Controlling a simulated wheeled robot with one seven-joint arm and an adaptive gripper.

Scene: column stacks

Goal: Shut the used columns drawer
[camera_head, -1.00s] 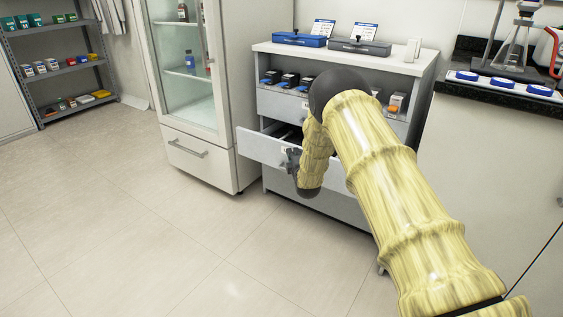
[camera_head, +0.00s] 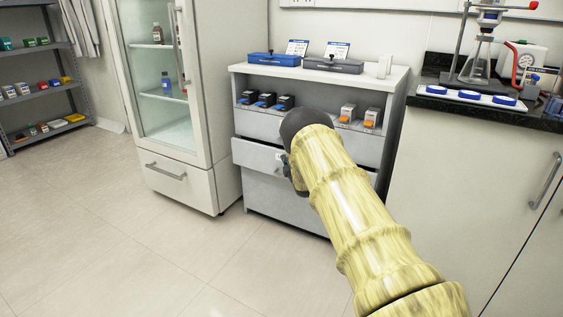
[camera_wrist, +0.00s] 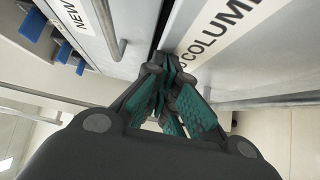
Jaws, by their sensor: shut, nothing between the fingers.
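The used columns drawer (camera_head: 256,155) is the middle drawer of the grey cabinet in the head view. Its front stands slightly proud of the cabinet. In the wrist view its front (camera_wrist: 255,65) is at the right, with a label partly reading "COLUMN". A dark gap separates it from the drawer marked "NEW" (camera_wrist: 85,30). My gripper (camera_wrist: 168,72) is shut and empty, with its fingertips at the drawer front near the label. I cannot tell whether they touch. In the head view my gripper (camera_head: 286,166) is mostly hidden behind my arm.
Small boxes with blue and orange parts (camera_head: 265,100) sit in the upper opening. Blue and grey cases (camera_head: 274,59) lie on the cabinet top. A glass-door fridge (camera_head: 165,90) stands at the left and a dark-topped counter (camera_head: 470,112) at the right. Floor in front is clear.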

